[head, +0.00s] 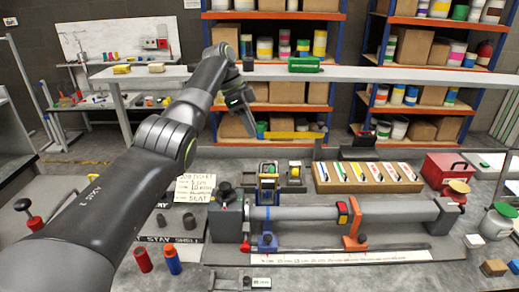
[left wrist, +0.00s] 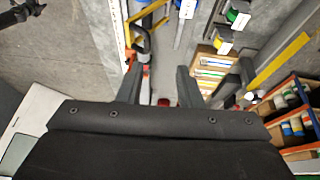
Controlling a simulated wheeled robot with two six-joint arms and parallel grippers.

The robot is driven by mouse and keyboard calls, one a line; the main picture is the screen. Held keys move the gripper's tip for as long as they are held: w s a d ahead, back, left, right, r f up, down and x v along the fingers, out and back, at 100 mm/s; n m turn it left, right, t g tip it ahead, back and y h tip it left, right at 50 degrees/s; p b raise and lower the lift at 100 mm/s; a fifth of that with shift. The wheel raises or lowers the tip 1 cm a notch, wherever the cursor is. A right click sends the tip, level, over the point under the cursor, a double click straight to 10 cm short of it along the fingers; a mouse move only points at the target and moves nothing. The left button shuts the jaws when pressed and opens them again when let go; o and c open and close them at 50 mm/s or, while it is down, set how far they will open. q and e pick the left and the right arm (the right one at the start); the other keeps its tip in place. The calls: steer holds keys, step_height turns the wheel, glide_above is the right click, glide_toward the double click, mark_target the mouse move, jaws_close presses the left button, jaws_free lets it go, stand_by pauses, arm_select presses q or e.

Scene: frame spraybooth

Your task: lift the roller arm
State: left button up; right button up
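My left gripper (head: 240,105) hangs in the air above and behind the bench, in front of the shelves. In the left wrist view its two fingers (left wrist: 158,85) stand apart with nothing between them. I cannot say for sure which part is the roller arm. A small stand with green and yellow rolls (head: 268,178) is behind a long grey tube (head: 390,213) on the bench, well below the gripper. A yellow bar with a dark curved handle (left wrist: 142,38) shows beyond the fingers in the left wrist view. My right gripper is not seen.
A wooden tray (head: 365,187) of coloured strips and a red box (head: 445,168) stand at the back right of the bench. An orange stand (head: 355,236) and a blue stand (head: 267,242) are at the tube. A long pale beam (head: 420,75) crosses behind.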

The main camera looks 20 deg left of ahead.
arm_select(q)
steer(key=p+v, duration=0.1)
steer(key=v, duration=0.6)
steer(key=shift+s+r, duration=0.15)
steer(key=shift+r, duration=0.3)
steer(key=shift+d+f, duration=0.1)
steer(key=shift+f, duration=0.05)
